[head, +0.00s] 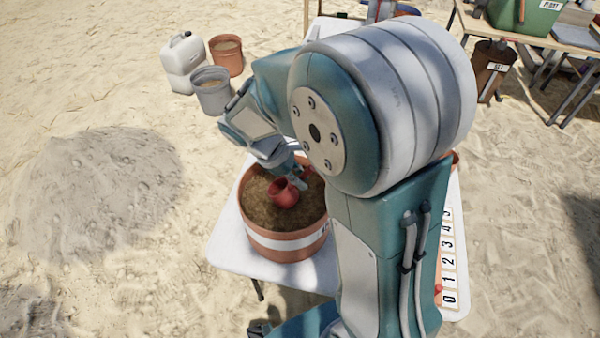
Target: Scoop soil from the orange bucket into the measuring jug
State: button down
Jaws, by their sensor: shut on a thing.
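The orange bucket (262,243) stands on a white table, with a pale band around its side and brown soil (258,205) inside. A red scoop (284,193) is at the soil surface inside the bucket; I cannot tell how deep it sits or whether it holds soil. My gripper (299,178) is shut on the scoop, low over the right part of the bucket. My own arm hides much of the gripper and the table behind it. I cannot make out the measuring jug.
The white table (228,250) has a numbered strip (449,262) on its right. On the sand stand a white canister (184,60), a grey bucket (211,97) and a terracotta pot (227,65). A brown bucket (490,68) and a table with a green crate (526,17) are upper right.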

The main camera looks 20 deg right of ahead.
aim_at(291, 184)
jog(key=shift+d+f, duration=0.1)
jog(key=shift+f, duration=0.45)
jog(key=shift+w+a+f, duration=0.1)
jog(key=shift+a+f, duration=0.15)
jog(key=shift+f, duration=0.4)
jog(key=shift+w+a+f, duration=0.1)
jog(key=shift+a+f, duration=0.15)
jog(key=shift+f, duration=0.8)
jog(key=shift+s+d+r, duration=0.2)
jog(key=shift+d+r, duration=0.05)
jog(key=shift+r, duration=1.15)
jog(key=shift+s+d+r, duration=0.2)
jog(key=shift+d+r, duration=0.1)
jog(key=shift+r, duration=1.15)
jog(key=shift+s+d+r, duration=0.2)
jog(key=shift+d+r, duration=0.05)
jog(key=shift+r, duration=1.15)
jog(key=shift+s+d+r, duration=0.1)
jog(key=shift+r, duration=0.1)
jog(key=shift+s+d+t+y, duration=0.15)
jog(key=shift+t+y, duration=0.25)
jog(key=shift+t, duration=0.1)
jog(key=t+y, duration=0.1)
jog(key=d+t+y, duration=0.1)
jog(key=s+t+y, duration=0.1)
jog(key=shift+s+d+f+m+y, duration=0.1)
jog(key=shift+d+f+m+y, duration=0.05)
jog(key=shift+d+m+y, duration=0.2)
jog(key=shift+a, duration=0.15)
